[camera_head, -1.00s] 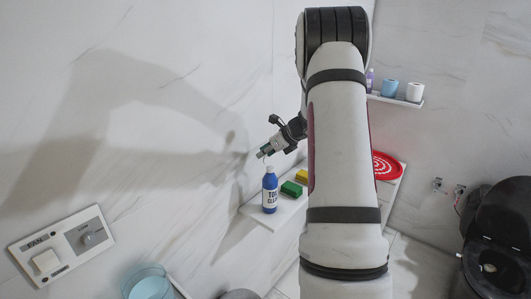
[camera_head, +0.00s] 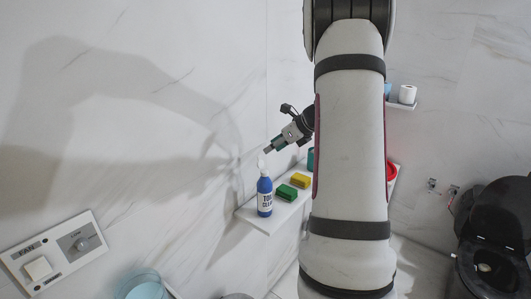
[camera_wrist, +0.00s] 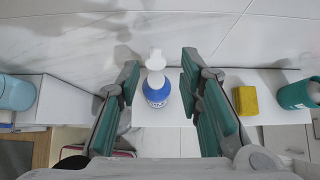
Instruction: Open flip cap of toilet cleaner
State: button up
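The toilet cleaner (camera_head: 264,198) is a blue bottle with a white label and a white top. It stands upright near the front end of the white wall shelf. Its white flip cap (camera_head: 261,163) appears to stand raised above the neck; the hinge is too small to make out. My gripper (camera_head: 269,149) is just above and to the right of the cap, tilted down toward it, and looks apart from it. In the wrist view my gripper (camera_wrist: 160,66) has its green-padded fingers spread wide, with the bottle (camera_wrist: 156,92) showing between them. The gripper is empty.
A teal container (camera_wrist: 299,94) is at right in the wrist view. The marble wall is close on the left. A toilet (camera_head: 498,240) is at far right.

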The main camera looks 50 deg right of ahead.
jog(key=shift+v, duration=1.6)
jog(key=s+a+r+n+g+y, duration=0.1)
jog(key=a+r+n, duration=0.3)
jog(key=a, duration=0.5)
jog(key=s+a+r+n+g, duration=0.1)
jog(key=a+r+n, duration=0.1)
jog(key=a+n, duration=0.6)
jog(key=a+r+n+g+y, duration=0.1)
jog(key=a+r+n, duration=0.25)
jog(key=a, duration=0.75)
jog(key=s+a+n+h, duration=0.2)
jog(key=s+a+n, duration=1.1)
jog(key=s+n, duration=0.4)
jog(key=n, duration=0.2)
jog(key=shift+s+a+f+n+g+h, duration=0.3)
jog(key=shift+s+a+n+g, duration=0.05)
jog(key=shift+a+g, duration=0.05)
